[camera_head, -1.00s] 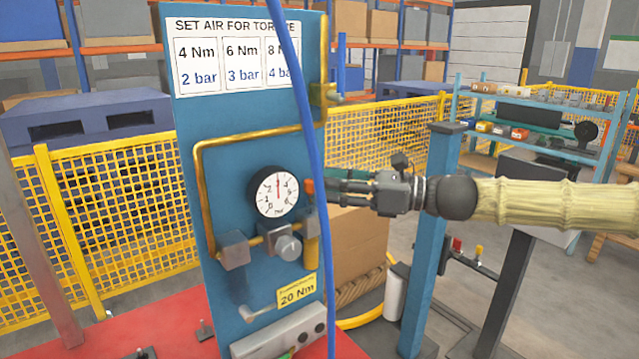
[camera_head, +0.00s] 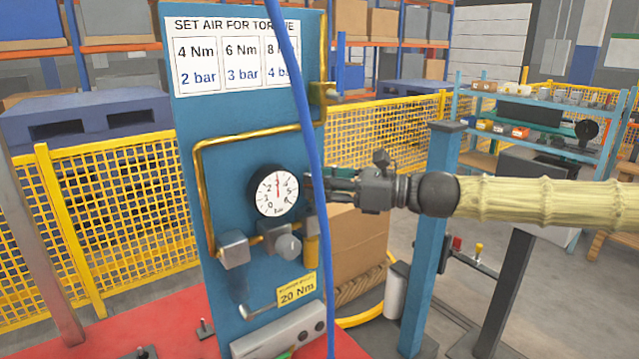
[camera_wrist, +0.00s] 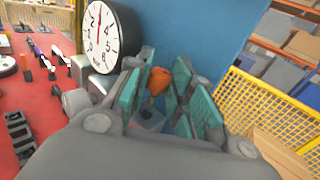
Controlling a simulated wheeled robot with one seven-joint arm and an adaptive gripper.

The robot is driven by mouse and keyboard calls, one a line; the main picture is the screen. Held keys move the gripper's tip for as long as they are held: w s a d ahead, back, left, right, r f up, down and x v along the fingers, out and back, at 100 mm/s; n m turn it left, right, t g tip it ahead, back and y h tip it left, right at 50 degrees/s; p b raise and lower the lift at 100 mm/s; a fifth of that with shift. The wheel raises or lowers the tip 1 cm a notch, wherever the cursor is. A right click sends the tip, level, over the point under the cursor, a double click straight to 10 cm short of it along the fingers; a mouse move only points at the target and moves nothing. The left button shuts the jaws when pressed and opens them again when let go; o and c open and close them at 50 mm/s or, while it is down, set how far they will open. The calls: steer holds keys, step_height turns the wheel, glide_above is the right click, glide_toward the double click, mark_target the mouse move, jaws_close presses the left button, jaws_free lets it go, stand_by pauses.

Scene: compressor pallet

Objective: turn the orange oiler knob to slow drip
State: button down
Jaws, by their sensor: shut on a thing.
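The orange oiler knob (camera_wrist: 158,80) shows in the wrist view between the green-padded fingers of my gripper (camera_wrist: 160,96). The fingers are shut on it from both sides. In the head view my gripper (camera_head: 314,185) reaches in from the right to the blue panel's right edge, beside the gauge, and hides the knob. The amber oiler bowl (camera_head: 311,243) hangs below the fingers, partly behind the blue hose. Any drip marking on the knob is too small or hidden to read.
The blue hose (camera_head: 309,130) hangs down in front of the panel, close to my fingertips. The white pressure gauge (camera_head: 275,192) and the grey regulator knob (camera_head: 288,247) are just left of them.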

steer(key=shift+s+f+m+t+b, duration=0.15)
steer(key=shift+f+m+t+b, duration=0.5)
steer(key=shift+b, duration=1.75)
steer(key=t+b, duration=0.1)
steer(key=b, duration=0.2)
steer(key=m+t+h+b, duration=0.1)
steer(key=b, duration=0.3)
steer(key=shift+s+a+r+t+h+b, duration=0.1)
steer(key=shift+s+t+h+b, duration=0.05)
steer(key=shift+t+h+b, duration=0.15)
steer(key=m+t+h+b, duration=0.1)
steer(key=m+t+b, duration=0.1)
steer(key=b, duration=0.5)
steer(key=shift+s+a, duration=0.1)
steer(key=shift+s, duration=0.05)
steer(key=t+h+b, duration=0.1)
steer(key=b, duration=0.1)
steer(key=m+t+h+b, duration=0.1)
steer(key=b, duration=0.2)
steer(key=shift+a+r+m, duration=0.1)
steer(key=shift+r+m, duration=0.15)
steer(key=shift+r, duration=0.1)
steer(key=c, duration=1.5)
jaws_free()
steer(key=shift+s, duration=0.1)
steer(key=shift+c, duration=0.2)
steer(key=shift+r, duration=0.1)
